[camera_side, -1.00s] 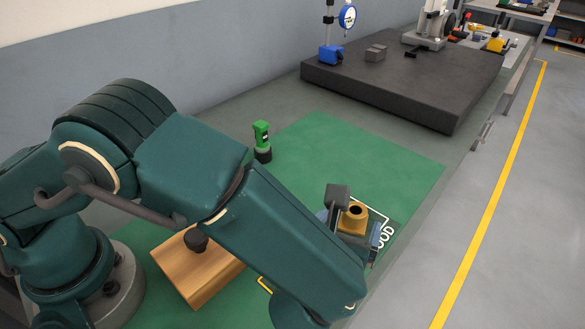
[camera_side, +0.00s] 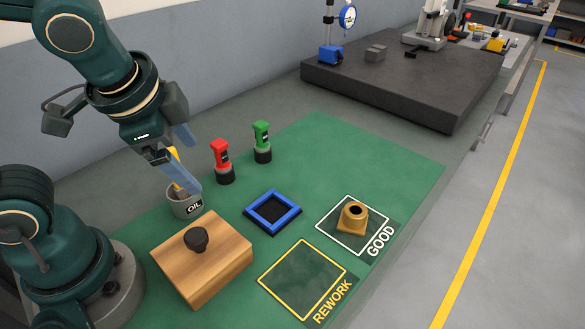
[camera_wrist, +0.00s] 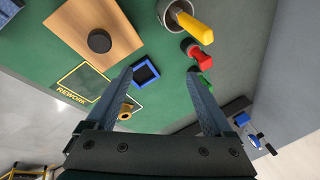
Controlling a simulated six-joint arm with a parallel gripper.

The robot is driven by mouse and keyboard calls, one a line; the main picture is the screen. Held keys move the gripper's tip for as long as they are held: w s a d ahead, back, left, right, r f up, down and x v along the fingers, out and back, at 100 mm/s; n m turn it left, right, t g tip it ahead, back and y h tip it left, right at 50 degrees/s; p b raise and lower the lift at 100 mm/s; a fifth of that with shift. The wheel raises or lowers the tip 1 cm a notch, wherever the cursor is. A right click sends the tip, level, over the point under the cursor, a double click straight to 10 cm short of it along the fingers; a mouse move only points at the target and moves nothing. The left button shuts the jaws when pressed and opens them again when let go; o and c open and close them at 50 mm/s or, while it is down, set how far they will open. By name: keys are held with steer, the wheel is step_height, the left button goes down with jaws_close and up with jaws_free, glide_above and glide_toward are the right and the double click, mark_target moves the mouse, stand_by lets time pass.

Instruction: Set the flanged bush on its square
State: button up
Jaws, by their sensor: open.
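The flanged bush (camera_side: 353,216), a brass-coloured piece with a round hole on top and a flange below, stands upright inside the white-outlined GOOD square (camera_side: 335,242). It also shows in the wrist view (camera_wrist: 125,112), partly hidden by a finger. The yellow-outlined REWORK square (camera_side: 303,280) is empty. My gripper (camera_side: 186,163) is open and empty, raised above the oil pot at the left, well away from the bush. Its two fingers spread wide in the wrist view (camera_wrist: 162,78).
A blue-framed tray (camera_side: 273,211) lies mid-mat. The grey OIL pot (camera_side: 186,205) holds a yellow-handled tool. A wooden block (camera_side: 205,262) with a dark knob stands in front. Red (camera_side: 222,161) and green (camera_side: 262,142) stamps stand behind. A dark surface plate (camera_side: 400,80) lies beyond.

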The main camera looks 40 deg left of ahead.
steer(key=s+n, duration=0.1)
steer(key=n, duration=0.1)
steer(key=s+n+t+h, duration=0.1)
steer(key=n, duration=0.1)
steer(key=s+r+n+h, duration=0.1)
steer(key=n, duration=0.1)
steer(key=shift+s+d+n, duration=0.15)
steer(key=shift+d+n, duration=0.25)
stand_by(0.8)
